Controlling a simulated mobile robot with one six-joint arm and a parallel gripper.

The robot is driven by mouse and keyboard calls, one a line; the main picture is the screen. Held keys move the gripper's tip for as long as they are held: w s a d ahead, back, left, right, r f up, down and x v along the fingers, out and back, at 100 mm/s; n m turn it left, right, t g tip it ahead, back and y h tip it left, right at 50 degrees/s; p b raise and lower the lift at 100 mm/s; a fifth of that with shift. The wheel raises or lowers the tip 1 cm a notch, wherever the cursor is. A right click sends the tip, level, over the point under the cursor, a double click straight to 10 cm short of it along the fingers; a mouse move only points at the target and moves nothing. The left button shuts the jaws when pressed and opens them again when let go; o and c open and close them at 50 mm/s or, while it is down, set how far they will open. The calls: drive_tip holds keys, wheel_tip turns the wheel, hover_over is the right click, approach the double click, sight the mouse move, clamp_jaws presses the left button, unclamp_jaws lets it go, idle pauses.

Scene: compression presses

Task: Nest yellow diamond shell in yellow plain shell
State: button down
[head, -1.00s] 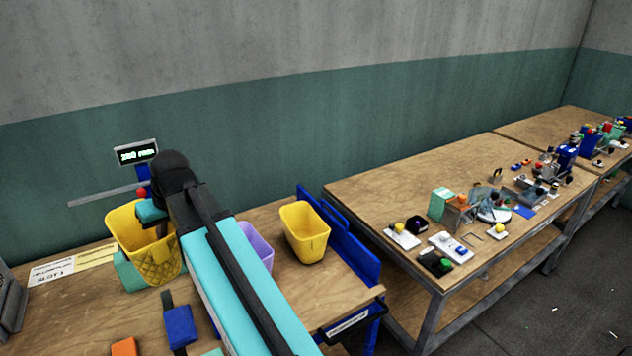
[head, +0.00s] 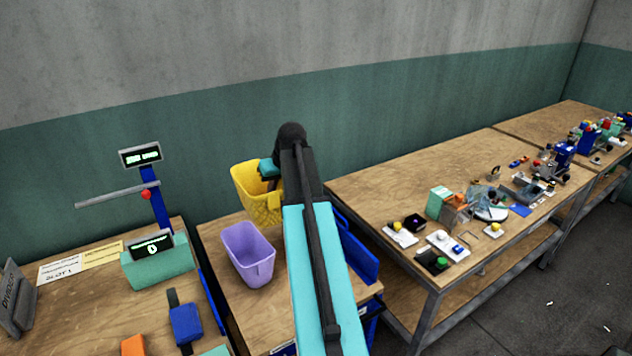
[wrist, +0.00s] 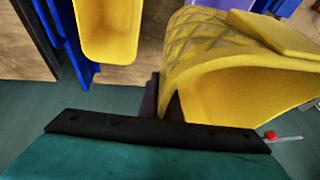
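The yellow diamond shell (head: 257,203), a basket with a raised diamond pattern, is held up above the far side of the middle bench in the head view. It also fills the right of the wrist view (wrist: 190,50), tilted there. My gripper (wrist: 163,103) is shut on its wall near the rim; the fingers are partly hidden by the shell. The yellow plain shell (wrist: 107,35) is smooth and shows at the top left of the wrist view, apart from the held shell. In the head view my arm hides it.
A lavender shell (head: 248,258) stands on the middle bench (head: 220,240), left of my arm. A teal counter box (head: 158,265) and a blue post with a display (head: 140,157) are at left. A blue rack (head: 357,255) edges the bench at right.

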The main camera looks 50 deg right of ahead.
drive_tip(key=s+d, duration=0.3)
drive_tip(key=d, duration=0.3)
drive_tip(key=s+d+m+p, duration=0.1)
drive_tip(key=s+d, duration=0.2)
drive_tip(key=d, duration=0.4)
drive_tip(key=shift+s+f, duration=0.25)
drive_tip(key=shift+f, duration=0.05)
drive_tip(key=shift+s+a, duration=0.1)
drive_tip(key=shift+a, duration=0.1)
drive_tip(key=shift+f+b, duration=0.9)
drive_tip(key=shift+f, duration=1.3)
drive_tip(key=shift+f, duration=0.2)
drive_tip(key=shift+f, duration=0.35)
drive_tip(key=shift+f+b, duration=1.2)
drive_tip(key=shift+f, duration=0.7)
drive_tip(key=shift+s+a+f, duration=0.1)
drive_tip(key=shift+a+f, duration=0.05)
drive_tip(key=shift+f, duration=0.4)
